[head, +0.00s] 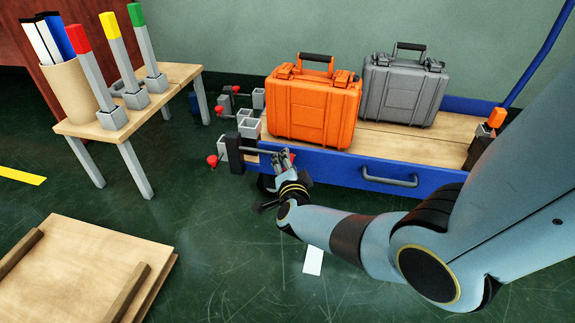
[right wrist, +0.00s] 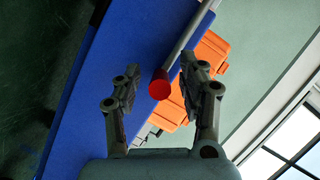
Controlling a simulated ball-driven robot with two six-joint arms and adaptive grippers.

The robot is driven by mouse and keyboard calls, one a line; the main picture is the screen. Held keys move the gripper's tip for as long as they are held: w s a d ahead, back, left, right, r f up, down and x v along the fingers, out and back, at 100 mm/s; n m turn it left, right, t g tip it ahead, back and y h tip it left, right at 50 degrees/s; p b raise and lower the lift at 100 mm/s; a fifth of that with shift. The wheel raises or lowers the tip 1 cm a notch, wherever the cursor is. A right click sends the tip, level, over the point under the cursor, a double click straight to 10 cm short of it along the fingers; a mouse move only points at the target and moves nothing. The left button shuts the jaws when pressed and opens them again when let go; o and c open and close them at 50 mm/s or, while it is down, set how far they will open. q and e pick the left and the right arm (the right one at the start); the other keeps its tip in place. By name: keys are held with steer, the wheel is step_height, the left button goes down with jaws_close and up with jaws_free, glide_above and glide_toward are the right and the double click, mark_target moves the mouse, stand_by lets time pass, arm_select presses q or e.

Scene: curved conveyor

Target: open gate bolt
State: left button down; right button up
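The blue gate (head: 345,172) is the low front panel of a cart and stands upright; it fills much of the right wrist view (right wrist: 115,65). A grey bolt rod (head: 262,150) runs along the gate's top left end, beside a dark block (head: 235,152). The bolt's red knob (right wrist: 160,85) shows between the fingers in the right wrist view. My right gripper (head: 281,158) is at the gate's left end. Its fingers (right wrist: 158,76) are open on either side of the knob, with gaps visible. My left gripper is not in view.
An orange case (head: 312,108) and a grey case (head: 400,88) stand on the cart's wooden bed (head: 365,142). A grey handle (head: 390,181) sits on the gate. A small table (head: 180,75) with coloured-top levers is at left. A wooden pallet (head: 75,255) lies front left.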

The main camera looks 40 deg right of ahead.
jaws_close()
steer(key=shift+s, duration=0.1)
steer(key=shift+s+d, duration=0.35)
steer(key=shift+o, duration=0.4)
jaws_free()
steer(key=shift+s+a, duration=0.1)
steer(key=v, duration=1.1)
steer(key=shift+s, duration=0.35)
